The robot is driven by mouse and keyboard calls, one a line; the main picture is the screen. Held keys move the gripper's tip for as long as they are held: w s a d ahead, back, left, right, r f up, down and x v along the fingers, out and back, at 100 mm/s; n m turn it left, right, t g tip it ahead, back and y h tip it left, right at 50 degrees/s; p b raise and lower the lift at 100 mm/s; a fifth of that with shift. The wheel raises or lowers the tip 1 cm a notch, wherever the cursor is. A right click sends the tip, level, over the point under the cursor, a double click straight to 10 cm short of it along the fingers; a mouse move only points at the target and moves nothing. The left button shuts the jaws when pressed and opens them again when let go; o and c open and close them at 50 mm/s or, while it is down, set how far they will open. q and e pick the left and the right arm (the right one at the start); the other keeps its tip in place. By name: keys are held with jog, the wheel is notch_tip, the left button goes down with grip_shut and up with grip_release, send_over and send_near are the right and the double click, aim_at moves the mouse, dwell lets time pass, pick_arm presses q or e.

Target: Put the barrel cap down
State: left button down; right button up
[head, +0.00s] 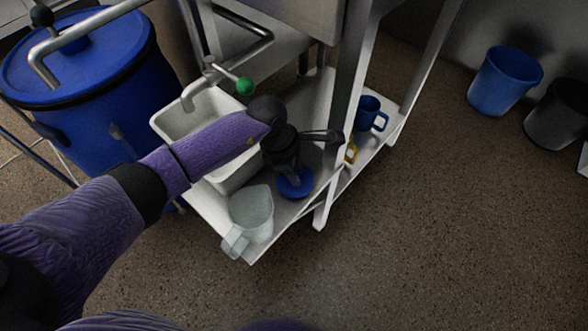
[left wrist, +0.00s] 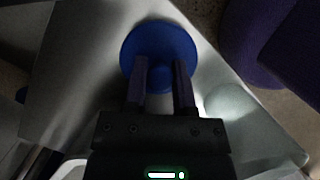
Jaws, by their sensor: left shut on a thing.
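The blue round barrel cap (head: 295,184) is at the lower metal shelf, near its front edge, beside a clear pitcher. My left gripper (head: 288,170) reaches down over it and is shut on its small knob. In the left wrist view the cap (left wrist: 158,42) is a blue disc beyond the fingertips, with its knob between the two fingers of my left gripper (left wrist: 161,80). The cap looks roughly flat and very close to the shelf surface; I cannot tell whether it touches. My right gripper is out of view.
The clear pitcher (head: 250,213) stands left of the cap on the shelf (head: 224,209). A white basin (head: 175,118) is behind my forearm. A shelf post (head: 345,120) and a blue mug (head: 368,115) are to the right. A large blue barrel (head: 90,110) stands left.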

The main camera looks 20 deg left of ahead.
pick_arm(q)
jog(key=shift+f, duration=0.15)
jog(key=shift+c, duration=2.2)
grip_release()
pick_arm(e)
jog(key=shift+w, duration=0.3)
pick_arm(q)
jog(key=p+v, duration=0.2)
jog(key=v, duration=0.2)
jog(key=shift+w+d, duration=0.1)
jog(key=shift+d, duration=0.05)
jog(key=p+v, duration=0.5)
jog(key=v, duration=0.3)
jog(key=shift+r, duration=0.25)
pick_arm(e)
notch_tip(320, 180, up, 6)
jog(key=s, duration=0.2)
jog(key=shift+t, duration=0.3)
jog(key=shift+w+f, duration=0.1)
